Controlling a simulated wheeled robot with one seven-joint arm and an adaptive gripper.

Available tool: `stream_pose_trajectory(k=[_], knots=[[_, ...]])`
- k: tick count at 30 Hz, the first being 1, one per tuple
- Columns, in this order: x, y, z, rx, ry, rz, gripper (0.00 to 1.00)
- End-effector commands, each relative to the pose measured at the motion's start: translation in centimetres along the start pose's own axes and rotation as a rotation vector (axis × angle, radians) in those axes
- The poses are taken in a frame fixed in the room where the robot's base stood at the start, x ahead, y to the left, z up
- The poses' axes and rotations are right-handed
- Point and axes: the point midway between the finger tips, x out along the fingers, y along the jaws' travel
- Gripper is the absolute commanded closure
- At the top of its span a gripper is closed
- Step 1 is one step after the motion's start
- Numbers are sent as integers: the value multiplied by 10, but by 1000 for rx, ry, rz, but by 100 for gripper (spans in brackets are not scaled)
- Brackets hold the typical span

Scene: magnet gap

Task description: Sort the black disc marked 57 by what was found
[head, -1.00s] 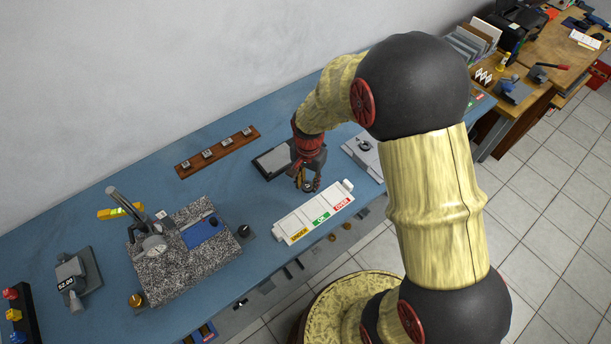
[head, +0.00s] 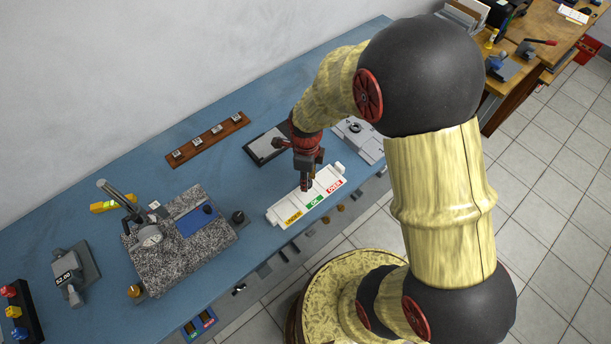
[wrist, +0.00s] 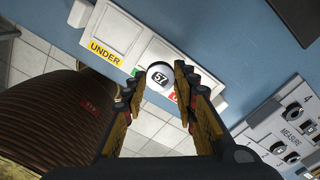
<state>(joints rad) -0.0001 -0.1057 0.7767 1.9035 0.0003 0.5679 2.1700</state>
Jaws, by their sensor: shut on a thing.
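The disc marked 57 (wrist: 159,76) shows between my fingertips in the wrist view, a black 57 label on its pale, shiny face. My gripper (head: 305,187) is shut on it, above the white sorting tray (head: 277,213). In the wrist view, my gripper (wrist: 157,83) has one finger on each side of the disc. The tray has a yellow UNDER label (wrist: 105,51), a green OK label (head: 314,202) and a red OVER label (head: 335,186). The disc covers part of the tray around the green and red labels. The gap beneath it cannot be judged.
A grey granite plate with a dial gauge (head: 150,236) stands left of the tray. A wooden rack (head: 207,140) with several small pieces lies behind. A dark flat block (head: 267,146) and a grey device marked MEASURE (wrist: 284,130) are near. The tray lies along the bench's front edge.

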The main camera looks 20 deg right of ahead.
Motion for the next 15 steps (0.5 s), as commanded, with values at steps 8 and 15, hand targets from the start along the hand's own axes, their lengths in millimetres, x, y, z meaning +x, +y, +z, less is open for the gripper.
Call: stream_pose_trajectory(k=[8,15], knots=[[0,0,0,-1,0,0,98],[3,0,0,-1,0,1,98]])
